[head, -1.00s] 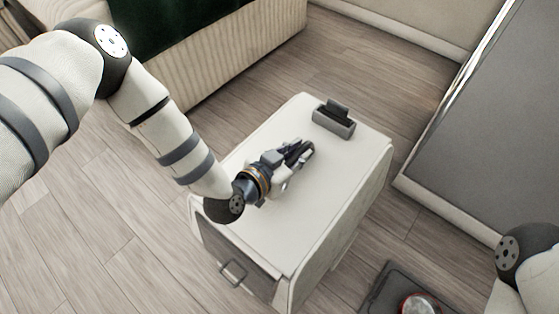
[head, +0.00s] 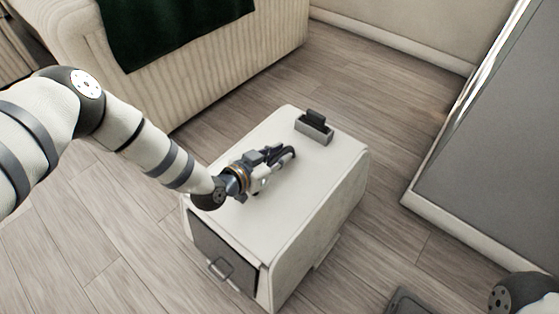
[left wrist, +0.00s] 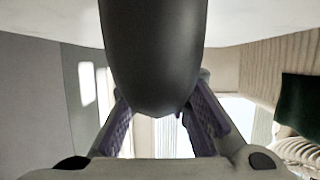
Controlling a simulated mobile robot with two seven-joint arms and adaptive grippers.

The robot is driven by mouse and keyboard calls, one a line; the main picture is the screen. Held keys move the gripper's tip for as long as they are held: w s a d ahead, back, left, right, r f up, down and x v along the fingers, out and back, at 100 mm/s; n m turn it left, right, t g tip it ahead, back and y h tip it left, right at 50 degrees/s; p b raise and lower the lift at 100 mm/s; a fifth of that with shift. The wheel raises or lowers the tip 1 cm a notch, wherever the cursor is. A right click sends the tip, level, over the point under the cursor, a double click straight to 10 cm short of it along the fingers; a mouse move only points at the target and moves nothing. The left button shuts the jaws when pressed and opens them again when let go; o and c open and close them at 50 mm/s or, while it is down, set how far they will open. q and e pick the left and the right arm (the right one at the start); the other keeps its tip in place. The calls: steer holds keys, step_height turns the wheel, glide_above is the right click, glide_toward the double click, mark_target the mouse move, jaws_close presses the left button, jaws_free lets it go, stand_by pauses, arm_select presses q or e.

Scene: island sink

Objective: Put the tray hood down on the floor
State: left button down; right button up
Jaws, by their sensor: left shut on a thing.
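The tray hood (head: 317,180) is a large off-white boxy shell with a dark front flap (head: 222,248) that has a grey handle. A small grey fitting with a dark upright piece (head: 314,127) is on its top. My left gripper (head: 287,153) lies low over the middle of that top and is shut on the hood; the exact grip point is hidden. In the left wrist view a dark rounded shape fills the upper middle, between the fingers (left wrist: 160,128). I cannot tell how far the hood's lower edge is from the floor.
Wooden floor (head: 400,120) is clear behind and right of the hood. A ribbed cream sofa (head: 215,60) with a dark green cover stands behind it. A grey panel (head: 500,140) with a pale base is at the right. A dark tray-like item (head: 408,302) shows at the bottom edge.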

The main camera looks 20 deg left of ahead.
arm_select(q)
steer(key=shift+f, duration=0.65)
steer(key=shift+w+r, duration=0.1)
arm_select(e)
steer(key=shift+s+f, duration=0.15)
steer(key=shift+f, duration=0.05)
arm_select(q)
steer(key=c, duration=1.5)
jaws_free()
steer(key=shift+f, duration=0.2)
steer(key=shift+r, duration=0.15)
steer(key=p+v, duration=0.4)
steer(key=v, duration=0.7)
steer(key=shift+r, duration=0.1)
steer(key=shift+s+a, duration=0.15)
steer(key=shift+s, duration=0.45)
arm_select(e)
steer(key=shift+t, duration=0.3)
steer(key=r, duration=0.1)
steer(key=w+r, duration=0.1)
steer(key=r, duration=0.1)
steer(key=shift+w+d+r, duration=0.1)
steer(key=shift+w+r, duration=0.2)
steer(key=shift+r, duration=0.05)
